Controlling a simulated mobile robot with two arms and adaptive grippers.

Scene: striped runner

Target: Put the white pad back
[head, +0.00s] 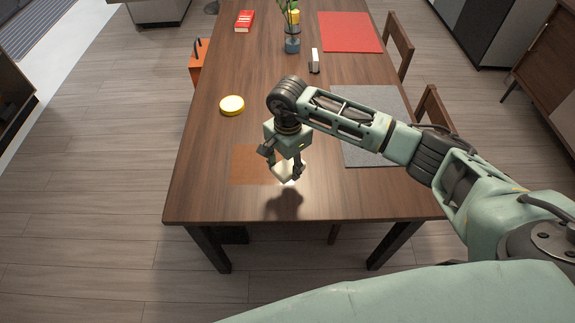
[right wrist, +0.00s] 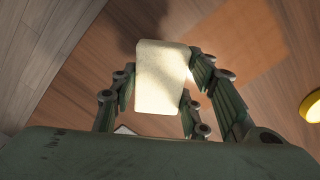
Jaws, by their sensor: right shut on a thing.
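The white pad (head: 286,172) is a pale, cream rectangle held in my right gripper (head: 282,168) above the near part of the wooden table. In the right wrist view the pad (right wrist: 162,77) sits between the fingers (right wrist: 163,95), which are shut on it from both sides. An orange-brown square (head: 252,166) lies flat on the table under and left of the gripper; it also shows in the right wrist view (right wrist: 240,40). A shadow falls on the table just below the gripper. My left gripper is not in view.
A yellow round tin (head: 232,105) stands left of the gripper. A grey mat (head: 378,150) lies to the right, partly behind my arm. Farther back are a vase (head: 292,42), a small white-and-dark object (head: 314,62), a red book (head: 244,21) and a red mat (head: 350,32).

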